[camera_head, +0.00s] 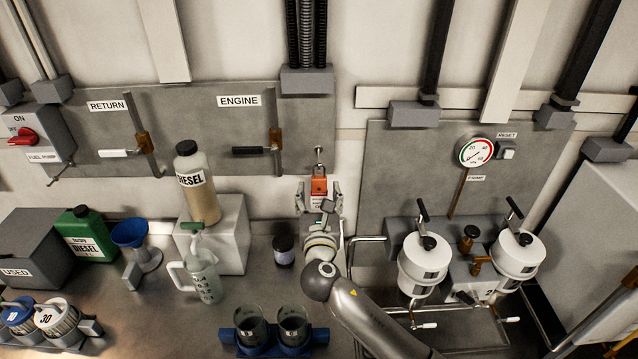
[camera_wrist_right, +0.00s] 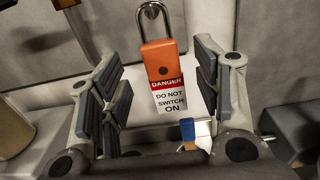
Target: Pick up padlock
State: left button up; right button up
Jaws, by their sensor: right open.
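The orange padlock (camera_head: 319,186) has a metal shackle and hangs on the back wall, just right of the ENGINE panel. It also shows in the right wrist view (camera_wrist_right: 159,62), with a red and white tag (camera_wrist_right: 170,97) below it reading "DANGER DO NOT SWITCH ON". My right gripper (camera_head: 319,192) is open in front of the padlock. In the right wrist view its two padded fingers (camera_wrist_right: 160,85) stand left and right of the padlock and tag, with gaps on both sides. My left gripper is not in view.
The ENGINE lever (camera_head: 259,150) is on the panel left of the padlock. A DIESEL bottle (camera_head: 197,185) stands on a white block (camera_head: 231,233). White filter housings (camera_head: 421,262) and a gauge (camera_head: 477,151) are at the right. A dark jar (camera_head: 284,250) and blue cup holder (camera_head: 272,343) stand on the bench.

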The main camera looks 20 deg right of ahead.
aim_at(319, 186)
jog(key=shift+w+d, duration=0.15)
jog(key=shift+w, duration=0.2)
jog(key=p+x, duration=0.1)
jog(key=x, duration=0.3)
jog(key=shift+w+f, duration=0.1)
jog(key=shift+w, duration=0.1)
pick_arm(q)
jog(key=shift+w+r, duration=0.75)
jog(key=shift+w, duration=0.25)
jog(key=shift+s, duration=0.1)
pick_arm(e)
jog(key=shift+s, duration=0.1)
jog(key=shift+c, duration=1.3)
jog(key=c, duration=0.9)
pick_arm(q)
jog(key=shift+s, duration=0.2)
